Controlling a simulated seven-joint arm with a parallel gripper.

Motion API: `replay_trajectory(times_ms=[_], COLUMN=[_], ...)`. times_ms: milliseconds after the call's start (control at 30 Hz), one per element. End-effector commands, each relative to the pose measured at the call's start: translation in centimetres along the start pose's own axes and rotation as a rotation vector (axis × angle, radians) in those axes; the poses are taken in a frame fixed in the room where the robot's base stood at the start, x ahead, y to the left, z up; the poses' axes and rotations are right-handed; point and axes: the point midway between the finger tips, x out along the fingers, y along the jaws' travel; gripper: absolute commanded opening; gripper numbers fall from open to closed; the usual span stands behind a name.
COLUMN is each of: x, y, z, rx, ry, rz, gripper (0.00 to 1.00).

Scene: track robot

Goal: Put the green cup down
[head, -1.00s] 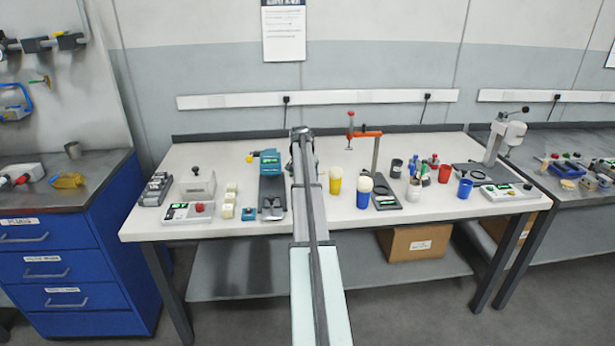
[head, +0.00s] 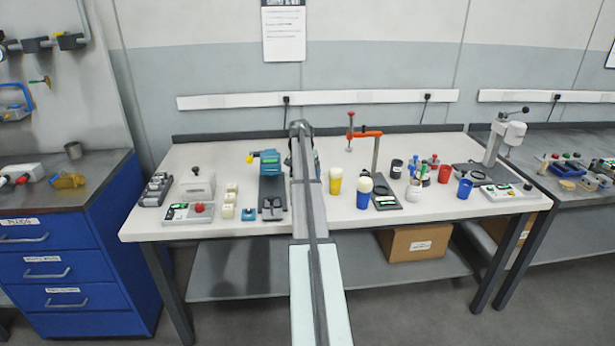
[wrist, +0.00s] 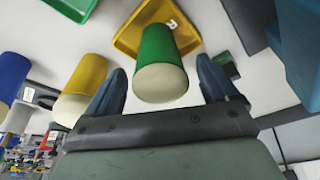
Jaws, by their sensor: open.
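The green cup (wrist: 157,50) with a pale cream top shows in the wrist view, over a yellow tray (wrist: 127,42) marked with a letter. It appears to stand on that tray, though its base contact is hard to make out. My gripper (wrist: 165,84) is open, with one blue-grey finger on each side of the cup and visible gaps between fingers and cup. In the head view my own arm hides the green cup and the fingers.
A yellow cup (wrist: 84,82) stands left of the gripper in the wrist view, with a blue cup (wrist: 12,80) beyond it. A green tray (wrist: 70,8) lies at the upper left. In the head view, the teal-and-grey device (head: 272,185) stands close left of my arm.

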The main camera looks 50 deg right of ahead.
Motion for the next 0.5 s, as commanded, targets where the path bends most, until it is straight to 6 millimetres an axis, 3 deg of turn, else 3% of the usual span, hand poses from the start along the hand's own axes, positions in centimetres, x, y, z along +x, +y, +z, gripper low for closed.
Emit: replay_trajectory(times_ms=[200, 500], x=[-4.4, -8.5], y=[0.0, 0.0], z=[0.0, 0.0], rx=[0.000, 0.000], ry=[0.003, 0.000], rz=[-0.002, 0.000], gripper=[0.87, 0.87])
